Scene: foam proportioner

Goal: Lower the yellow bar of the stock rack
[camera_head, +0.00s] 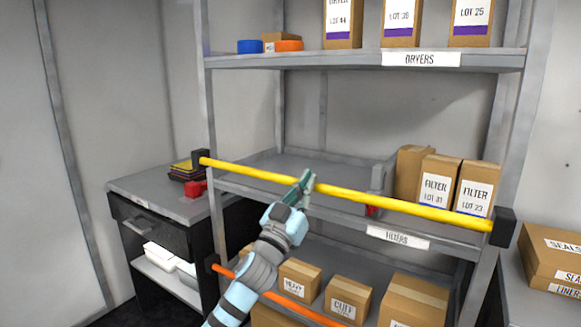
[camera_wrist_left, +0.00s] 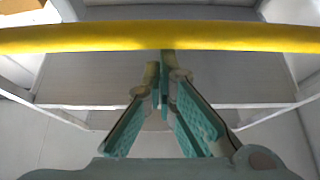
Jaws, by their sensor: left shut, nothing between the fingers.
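The yellow bar (camera_head: 400,206) spans the front of the stock rack at the middle shelf, between dark end brackets (camera_head: 503,227). It slopes down to the right in the head view and crosses the top of the left wrist view (camera_wrist_left: 80,38). My left gripper (camera_head: 306,179) is at the bar's middle, its green fingers overlapping it in the picture. In the left wrist view its fingers (camera_wrist_left: 162,70) are closed together, with tips at the bar's lower edge. They hold nothing; I cannot tell whether they touch the bar. My right gripper is not in view.
Filter boxes (camera_head: 434,186) stand on the middle shelf at right; its left part is clear. An orange bar (camera_head: 275,295) crosses below, in front of the lower boxes (camera_head: 347,299). A black cabinet (camera_head: 150,228) stands left. A seals box (camera_head: 555,255) is at far right.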

